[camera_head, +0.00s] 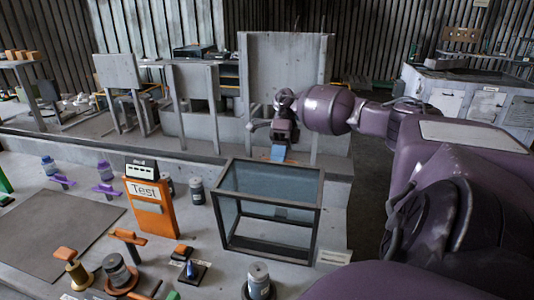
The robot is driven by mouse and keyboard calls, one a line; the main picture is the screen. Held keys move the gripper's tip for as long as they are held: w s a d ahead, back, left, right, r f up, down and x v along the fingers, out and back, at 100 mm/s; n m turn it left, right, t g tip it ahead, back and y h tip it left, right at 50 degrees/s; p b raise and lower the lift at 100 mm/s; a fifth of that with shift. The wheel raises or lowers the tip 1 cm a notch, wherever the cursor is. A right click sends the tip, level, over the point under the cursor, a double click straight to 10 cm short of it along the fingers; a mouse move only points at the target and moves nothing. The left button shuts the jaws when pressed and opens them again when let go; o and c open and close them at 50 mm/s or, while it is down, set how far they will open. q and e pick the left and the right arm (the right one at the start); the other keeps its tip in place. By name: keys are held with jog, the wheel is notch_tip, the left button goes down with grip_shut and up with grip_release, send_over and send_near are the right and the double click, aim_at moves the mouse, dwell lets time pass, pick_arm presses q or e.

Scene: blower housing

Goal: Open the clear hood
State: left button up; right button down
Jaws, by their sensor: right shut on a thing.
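The clear hood (268,178) is a see-through box top with a dark frame, standing on the grey bench right of centre. Its panels look in place, but I cannot tell whether any of them is raised. My right gripper (282,140) is above and behind the hood's far edge, pointing down. It is shut on a small light-blue piece (279,153). I cannot tell whether this piece is joined to the hood. My left gripper is not in view.
An orange "Test" stand (150,208) and a dark jar (197,190) stand left of the hood. Another jar (259,280) stands in front, with a small black stand (192,272) beside it. A grey mat (58,235) lies at the left.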

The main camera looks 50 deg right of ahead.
jog(key=shift+w+d+f+g+y+b, duration=0.1)
jog(key=shift+d+f+g+y+b, duration=0.3)
jog(key=shift+f, duration=0.5)
jog(key=c, duration=1.2)
grip_release()
jog(key=shift+d+r, duration=0.1)
jog(key=shift+d, duration=0.1)
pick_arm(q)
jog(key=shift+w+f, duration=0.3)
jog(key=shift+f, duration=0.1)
pick_arm(e)
jog(key=shift+o, duration=0.2)
jog(key=shift+r, duration=0.2)
jog(key=shift+w, duration=0.1)
pick_arm(q)
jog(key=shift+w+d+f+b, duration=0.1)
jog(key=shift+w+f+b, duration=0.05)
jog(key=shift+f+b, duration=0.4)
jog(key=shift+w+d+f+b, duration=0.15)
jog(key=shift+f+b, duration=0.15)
jog(key=shift+b, duration=0.4)
pick_arm(e)
jog(key=v, duration=0.7)
jog(key=shift+r, duration=0.2)
